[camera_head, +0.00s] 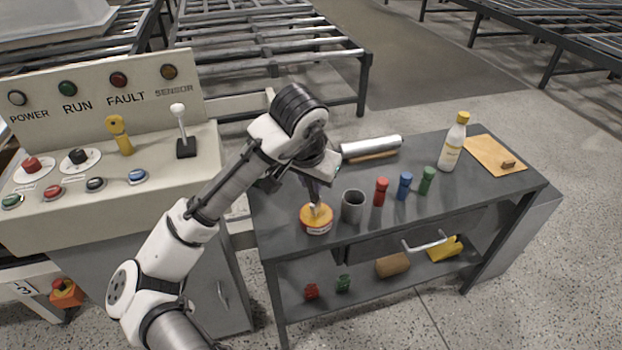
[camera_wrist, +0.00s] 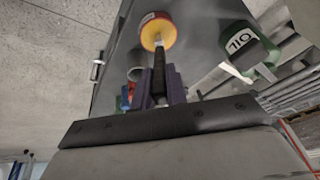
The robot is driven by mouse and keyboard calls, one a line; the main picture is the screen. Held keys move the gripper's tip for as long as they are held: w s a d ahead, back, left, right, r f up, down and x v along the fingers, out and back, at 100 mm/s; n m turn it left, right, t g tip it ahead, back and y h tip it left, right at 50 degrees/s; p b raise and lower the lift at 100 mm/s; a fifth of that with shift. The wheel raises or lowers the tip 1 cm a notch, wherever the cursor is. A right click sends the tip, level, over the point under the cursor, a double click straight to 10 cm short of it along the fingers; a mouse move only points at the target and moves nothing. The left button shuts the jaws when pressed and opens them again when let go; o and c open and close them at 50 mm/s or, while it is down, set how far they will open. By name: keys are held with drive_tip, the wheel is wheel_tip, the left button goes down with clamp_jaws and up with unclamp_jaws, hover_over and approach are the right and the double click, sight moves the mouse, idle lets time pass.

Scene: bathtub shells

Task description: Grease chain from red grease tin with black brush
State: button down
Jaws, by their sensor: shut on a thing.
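The red grease tin (camera_head: 316,226) stands at the front left of the grey workbench, its open top full of yellow-orange grease. It also shows in the wrist view (camera_wrist: 148,18). My gripper (camera_head: 318,187) is above the tin and shut on the black brush, whose handle (camera_wrist: 159,68) runs between the fingers. The brush's pale lower end (camera_head: 312,208) points down at the grease; I cannot tell how deep it sits. No chain can be made out in either view.
A grey cup (camera_head: 353,206) stands just right of the tin, then red (camera_head: 381,191), blue (camera_head: 405,186) and green (camera_head: 427,180) bottles. A silver roller (camera_head: 371,145) lies behind. A control panel (camera_head: 110,170) stands left.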

wheel_tip(320, 180, up, 7)
drive_tip(key=p, duration=0.6)
drive_tip(key=shift+p, duration=0.4)
drive_tip(key=shift+f, duration=0.1)
idle(0.6)
